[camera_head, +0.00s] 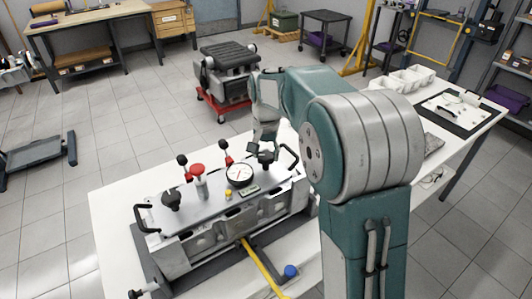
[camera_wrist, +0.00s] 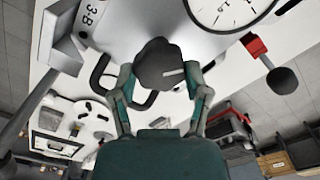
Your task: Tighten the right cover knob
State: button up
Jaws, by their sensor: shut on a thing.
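The right cover knob (camera_wrist: 160,65) is dark and lobed, with a pale line on its top, in the wrist view. My gripper (camera_wrist: 161,82) is shut on it, one finger on each side. In the head view my gripper (camera_head: 263,150) reaches down to the right end of the grey cover (camera_head: 215,195), and the knob is mostly hidden there by the fingers. The left cover knob (camera_head: 171,199), black, stands at the cover's left end.
A dial gauge (camera_head: 240,174), a red-topped valve (camera_head: 197,170) and ball-ended levers (camera_head: 222,146) stand on the cover left of my gripper. Black handles (camera_head: 146,218) are at both ends. White trays (camera_head: 410,78) sit on the bench behind my arm.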

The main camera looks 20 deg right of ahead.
aim_at(265, 154)
jog(key=m, duration=0.5)
jog(key=shift+s+f+m, duration=0.1)
jog(key=shift+m, duration=0.2)
jog(key=m, duration=0.5)
jog(key=shift+a+m, duration=0.1)
jog(key=shift+m, duration=0.2)
jog(key=o, duration=1.1)
jog(key=shift+o, duration=0.2)
notch_tip(265, 154, up, 12)
